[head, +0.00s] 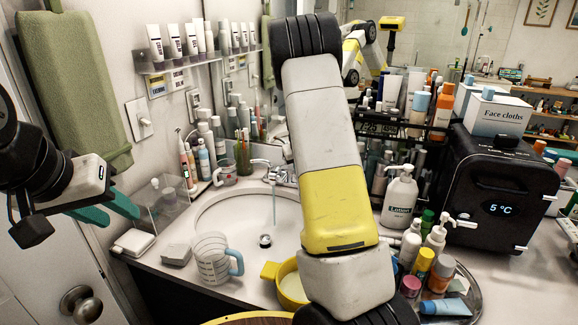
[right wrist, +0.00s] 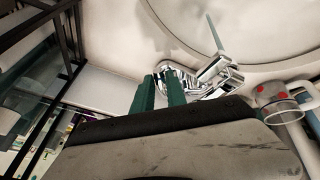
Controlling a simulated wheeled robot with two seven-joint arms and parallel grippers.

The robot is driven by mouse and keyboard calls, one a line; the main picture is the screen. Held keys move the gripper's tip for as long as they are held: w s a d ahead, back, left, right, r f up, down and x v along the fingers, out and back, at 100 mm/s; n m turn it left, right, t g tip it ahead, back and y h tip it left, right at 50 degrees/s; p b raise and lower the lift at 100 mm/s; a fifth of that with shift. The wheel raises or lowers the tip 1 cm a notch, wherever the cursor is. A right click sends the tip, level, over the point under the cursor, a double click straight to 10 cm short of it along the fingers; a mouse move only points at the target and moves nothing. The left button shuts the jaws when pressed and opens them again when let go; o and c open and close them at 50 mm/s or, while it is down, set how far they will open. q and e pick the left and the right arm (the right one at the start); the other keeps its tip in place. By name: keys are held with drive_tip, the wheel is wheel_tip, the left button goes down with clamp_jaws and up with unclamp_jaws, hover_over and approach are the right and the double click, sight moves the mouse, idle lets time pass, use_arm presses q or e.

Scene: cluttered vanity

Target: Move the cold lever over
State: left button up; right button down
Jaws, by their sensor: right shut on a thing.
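The chrome tap (head: 272,171) stands at the back of the sink, with a thin water stream (head: 274,206) falling from it. The tap also shows in the right wrist view (right wrist: 220,74). My right gripper (right wrist: 160,90) has its green fingers at the chrome lever (right wrist: 186,80) beside the spout, and is shut on it. The fingers hide part of the lever, so its exact angle is unclear. In the head view my right arm hides this gripper and the tap's right side. My left gripper (head: 109,210) is open and empty at the far left.
The white basin (head: 225,208) holds the drain. A measuring jug (head: 212,262) and a yellow pan (head: 288,285) stand at its front edge. A lotion bottle (head: 399,196), several small bottles and a black cooler (head: 500,190) crowd the right. A clear cup (right wrist: 275,98) is near my right gripper.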

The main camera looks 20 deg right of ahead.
drive_tip(key=shift+w+a+m+h, duration=0.1)
drive_tip(key=shift+a+m+h, duration=0.3)
drive_tip(key=shift+a+m, duration=0.5)
drive_tip(key=shift+d+m, duration=0.15)
drive_tip(key=shift+m, duration=0.25)
drive_tip(key=c, duration=1.3)
unclamp_jaws()
drive_tip(key=shift+c, duration=0.2)
drive_tip(key=v, duration=0.7)
drive_tip(key=shift+r, duration=0.4)
